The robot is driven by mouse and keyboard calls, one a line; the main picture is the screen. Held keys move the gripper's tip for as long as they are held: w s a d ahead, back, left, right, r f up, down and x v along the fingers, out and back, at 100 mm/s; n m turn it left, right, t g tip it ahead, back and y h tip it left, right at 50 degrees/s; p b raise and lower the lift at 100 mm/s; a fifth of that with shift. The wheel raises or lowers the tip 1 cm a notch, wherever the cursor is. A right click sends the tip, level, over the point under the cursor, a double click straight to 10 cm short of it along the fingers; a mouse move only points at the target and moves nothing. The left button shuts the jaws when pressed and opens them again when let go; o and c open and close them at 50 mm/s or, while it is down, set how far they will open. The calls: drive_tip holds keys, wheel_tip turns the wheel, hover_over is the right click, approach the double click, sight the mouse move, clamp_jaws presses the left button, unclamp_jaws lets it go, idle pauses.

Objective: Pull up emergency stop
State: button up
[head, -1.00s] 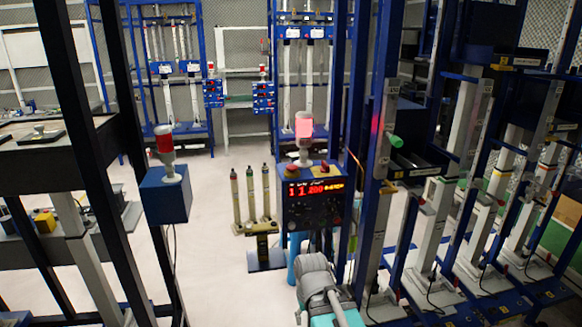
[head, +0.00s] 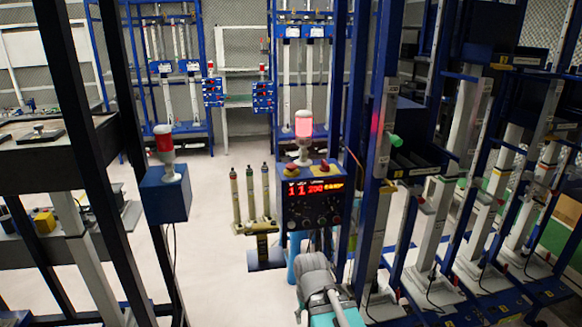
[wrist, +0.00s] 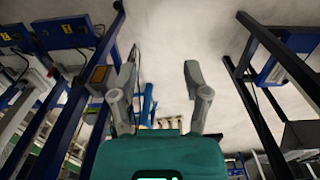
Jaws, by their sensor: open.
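A blue control box (head: 312,212) with a lit red display stands in the middle of the head view. On its top is a small red button on a yellow base (head: 291,169), which looks like the emergency stop. A second red-and-yellow button (head: 322,165) is on the top at the right. My grey and teal arm is below and in front of the box in the head view; its fingertips are hard to make out there. In the wrist view my gripper (wrist: 160,78) is open, with two grey fingers apart and nothing between them. I cannot make out the button in the wrist view.
A lit red signal lamp (head: 304,126) rises from the box top behind the buttons. Blue posts (head: 363,130) stand close on the right. Another blue box with a red lamp (head: 165,192) is at the left. Pale floor (head: 215,265) lies open between.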

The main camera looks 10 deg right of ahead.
drive_tip(key=o, duration=0.4)
drive_tip(key=shift+w, duration=0.1)
drive_tip(key=shift+o, duration=0.3)
drive_tip(key=shift+w+a+r, duration=0.15)
drive_tip(key=shift+w+a, duration=0.05)
drive_tip(key=shift+w, duration=0.05)
drive_tip(key=w+a+r+n+t+y+p, duration=0.2)
drive_tip(key=w+r+n+t+y, duration=0.15)
drive_tip(key=w+r, duration=0.35)
drive_tip(key=w+a+r+n+t+y+p, duration=0.2)
drive_tip(key=w+r+t+y+p, duration=0.25)
drive_tip(key=w, duration=0.45)
drive_tip(key=w+d+r+m+t+h, duration=0.1)
drive_tip(key=w+d+r+t, duration=0.3)
drive_tip(key=r, duration=0.3)
drive_tip(key=w+d+r+m+t+h+p, duration=0.1)
drive_tip(key=w+d+r+t+h, duration=0.1)
drive_tip(key=w+d+r+t, duration=0.3)
wheel_tip(320, 180, up, 3)
drive_tip(key=w+d, duration=0.1)
drive_tip(key=d, duration=0.1)
drive_tip(key=shift+d+f+m+h, duration=0.2)
drive_tip(key=shift+d+m+h, duration=0.1)
drive_tip(key=shift+m, duration=0.05)
drive_tip(key=shift+w, duration=0.2)
